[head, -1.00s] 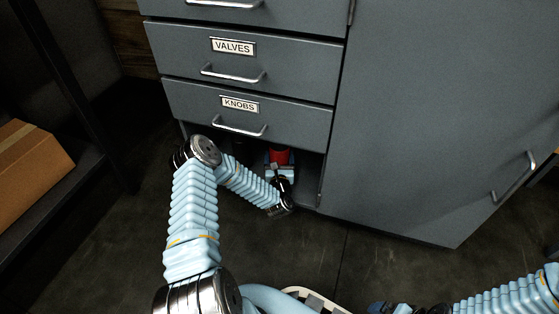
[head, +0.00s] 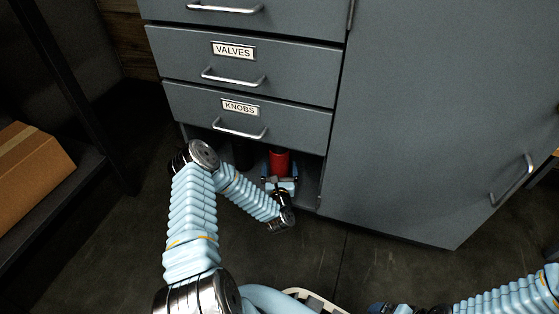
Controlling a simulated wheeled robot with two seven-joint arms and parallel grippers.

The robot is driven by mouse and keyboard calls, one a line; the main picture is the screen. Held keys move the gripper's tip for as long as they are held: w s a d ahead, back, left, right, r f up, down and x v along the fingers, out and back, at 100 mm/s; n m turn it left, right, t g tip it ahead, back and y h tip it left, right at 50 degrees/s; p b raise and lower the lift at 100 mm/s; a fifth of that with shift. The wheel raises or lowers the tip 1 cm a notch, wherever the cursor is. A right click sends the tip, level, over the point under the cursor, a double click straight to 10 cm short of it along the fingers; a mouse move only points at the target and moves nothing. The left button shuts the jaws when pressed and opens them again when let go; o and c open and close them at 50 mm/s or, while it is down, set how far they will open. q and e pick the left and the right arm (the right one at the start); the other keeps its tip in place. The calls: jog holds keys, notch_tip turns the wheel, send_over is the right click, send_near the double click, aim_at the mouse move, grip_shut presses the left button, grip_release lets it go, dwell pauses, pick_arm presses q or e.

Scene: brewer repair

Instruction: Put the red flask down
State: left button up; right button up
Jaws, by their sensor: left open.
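The red flask (head: 279,161) stands upright in the open bottom bay (head: 308,190) of the grey cabinet, below the drawer labelled KNOBS. Its top is close under that drawer. My left gripper (head: 280,179) is just in front of the flask, at the bay's opening. Its fingers are open and spread to either side of the flask's lower part. I cannot tell whether they touch it. My right arm (head: 505,298) shows at the bottom right, and its fingers cannot be made out.
A dark cylindrical object (head: 242,153) stands left of the flask in the bay, partly hidden. The KNOBS drawer (head: 245,115) and VALVES drawer (head: 250,65) are shut above. A tall cabinet door (head: 440,120) is at right. A cardboard box (head: 30,170) sits on a shelf at left. The floor in front is clear.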

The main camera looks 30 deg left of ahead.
pick_arm(q)
jog(key=v, duration=0.7)
jog(key=shift+s+p, duration=0.25)
jog(key=shift+p, duration=0.15)
jog(key=shift+d, duration=0.1)
